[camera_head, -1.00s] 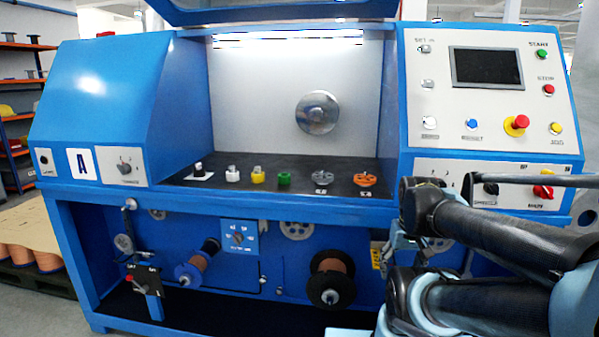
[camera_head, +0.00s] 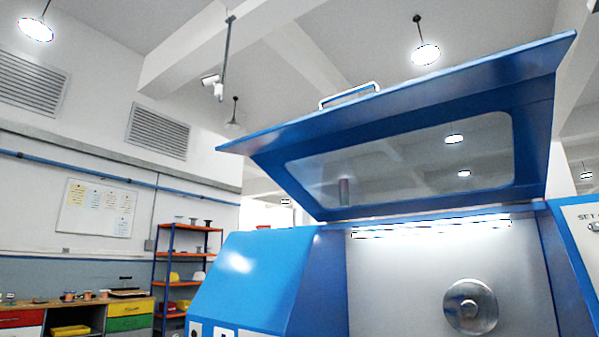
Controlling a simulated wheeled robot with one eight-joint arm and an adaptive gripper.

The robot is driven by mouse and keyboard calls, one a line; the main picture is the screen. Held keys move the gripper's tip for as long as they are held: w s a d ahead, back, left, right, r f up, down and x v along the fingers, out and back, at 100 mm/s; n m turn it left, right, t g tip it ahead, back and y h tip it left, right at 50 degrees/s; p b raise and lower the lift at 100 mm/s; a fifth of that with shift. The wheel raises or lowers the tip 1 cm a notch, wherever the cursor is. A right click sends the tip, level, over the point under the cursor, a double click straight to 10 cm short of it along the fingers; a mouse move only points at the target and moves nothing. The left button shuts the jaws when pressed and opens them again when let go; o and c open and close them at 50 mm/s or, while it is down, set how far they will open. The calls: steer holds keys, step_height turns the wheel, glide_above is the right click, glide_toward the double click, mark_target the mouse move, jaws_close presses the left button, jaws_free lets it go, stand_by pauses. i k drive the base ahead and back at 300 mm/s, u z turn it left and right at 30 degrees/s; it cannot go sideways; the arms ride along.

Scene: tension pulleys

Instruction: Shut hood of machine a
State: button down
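The blue hood (camera_head: 285,150) of the machine is raised and open, tilted up above the lit work chamber. It has a clear window (camera_head: 410,165) and a pale handle (camera_head: 349,94) on its upper edge. The blue machine body (camera_head: 255,277) stands below it. The letter A on its front panel showed in the earlier view; now only the top of that panel is in frame. A round metal disc (camera_head: 470,306) is on the chamber's back wall. My gripper is not in view.
An orange and blue shelf (camera_head: 170,262) and a workbench with coloured drawers (camera_head: 130,324) stand at the left. Ceiling lamps (camera_head: 425,54) hang overhead. The space around the hood's front edge and handle looks clear.

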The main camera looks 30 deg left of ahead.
mark_target(519, 81)
steer(key=u, duration=0.55)
steer(key=k, duration=1.2)
steer(key=u, duration=0.35)
steer(key=i, duration=0.75)
steer(key=z, duration=0.2)
